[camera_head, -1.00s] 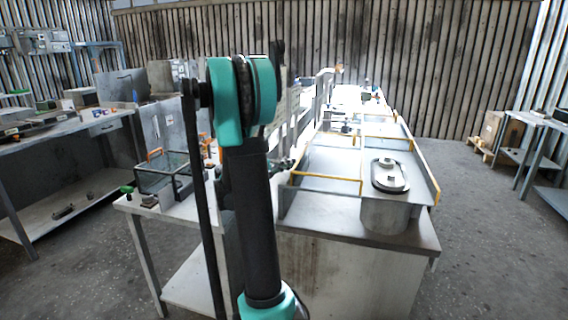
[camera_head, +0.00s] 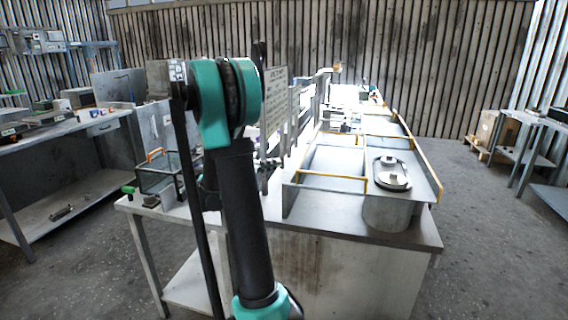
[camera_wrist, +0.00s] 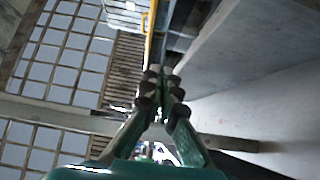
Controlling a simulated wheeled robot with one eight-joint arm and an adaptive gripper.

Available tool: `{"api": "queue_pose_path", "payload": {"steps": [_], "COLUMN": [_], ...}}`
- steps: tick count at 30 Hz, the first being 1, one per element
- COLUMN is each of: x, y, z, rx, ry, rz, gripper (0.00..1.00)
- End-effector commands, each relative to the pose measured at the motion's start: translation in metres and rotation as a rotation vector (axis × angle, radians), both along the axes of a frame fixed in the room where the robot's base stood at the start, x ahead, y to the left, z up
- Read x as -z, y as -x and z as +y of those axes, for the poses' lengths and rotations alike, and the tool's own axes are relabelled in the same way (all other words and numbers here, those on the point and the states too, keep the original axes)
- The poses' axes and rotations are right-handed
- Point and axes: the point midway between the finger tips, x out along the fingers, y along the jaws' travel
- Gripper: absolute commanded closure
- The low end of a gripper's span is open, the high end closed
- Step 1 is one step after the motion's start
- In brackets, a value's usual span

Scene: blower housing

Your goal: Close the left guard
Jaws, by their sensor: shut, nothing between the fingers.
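Grey panels with yellow edges stand on the long bench (camera_head: 300,229). A yellow bar (camera_head: 332,177) crosses its near left part, and a long yellow-edged panel (camera_head: 422,172) leans outward along its right side. Which part is the left guard I cannot tell for sure. A round pedestal (camera_head: 388,213) with a metal oval part (camera_head: 393,174) stands between them. My gripper (camera_wrist: 161,74) is shut and empty in the wrist view. A yellow bar (camera_wrist: 149,40) shows just beyond its fingertips, with a grey panel (camera_wrist: 235,55) to the right. In the head view my arm hides most of the gripper.
A glass-sided box with an orange handle (camera_head: 162,178) stands on the bench's left wing. An upright sign board (camera_head: 275,102) stands behind my arm. A shelf table (camera_head: 60,135) is at the left and another table (camera_head: 540,130) at the far right. Floor is free right of the bench.

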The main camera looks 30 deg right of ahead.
Motion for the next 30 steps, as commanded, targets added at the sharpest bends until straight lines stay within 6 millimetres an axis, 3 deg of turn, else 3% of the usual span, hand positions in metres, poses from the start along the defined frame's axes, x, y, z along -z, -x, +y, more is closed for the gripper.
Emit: {"api": "queue_pose_path", "payload": {"steps": [4, 13, 22, 26, 30], "x": [0.0, -0.001, -0.005, -0.005, -0.005], "y": [-0.003, 0.001, 0.063, 0.081, 0.086], "z": [0.027, 0.058, 0.137, 0.153, 0.149], "rx": [-0.004, -0.003, -0.005, -0.002, 0.003], "ry": [0.0, 0.0, 0.0, 0.0, 0.0], "rz": [0.0, 0.0, 0.0, 0.0, 0.0], "gripper": [1.0, 1.0, 1.0, 1.0, 1.0]}}
